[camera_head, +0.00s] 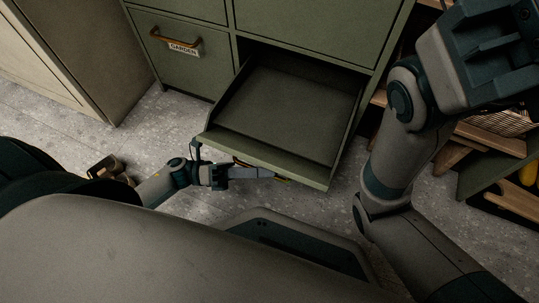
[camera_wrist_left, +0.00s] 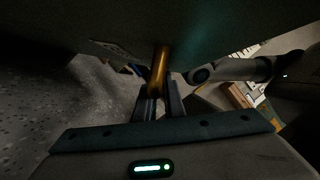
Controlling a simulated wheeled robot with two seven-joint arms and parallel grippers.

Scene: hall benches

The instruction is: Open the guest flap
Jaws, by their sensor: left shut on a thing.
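The guest flap (camera_head: 262,156) shows as the front of a pulled-out, drawer-like green compartment in the cabinet; its name label cannot be read. The compartment's floor (camera_head: 285,110) is bare and dark. A brass bar handle (camera_head: 282,180) is on the outer face of the front, and it also shows in the wrist view (camera_wrist_left: 159,72). My left gripper (camera_head: 256,172) is shut on this handle, with its fingers (camera_wrist_left: 159,105) on either side of the bar. Part of the handle is hidden by the fingers. My right gripper's fingertips are not in view.
A closed drawer with a brass handle labelled GARDEN (camera_head: 183,48) is to the left. A beige cabinet (camera_head: 75,50) stands further left. Wooden shelves with a basket (camera_head: 497,122) are at the right, behind my right arm. Speckled floor (camera_head: 150,130) is open in front.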

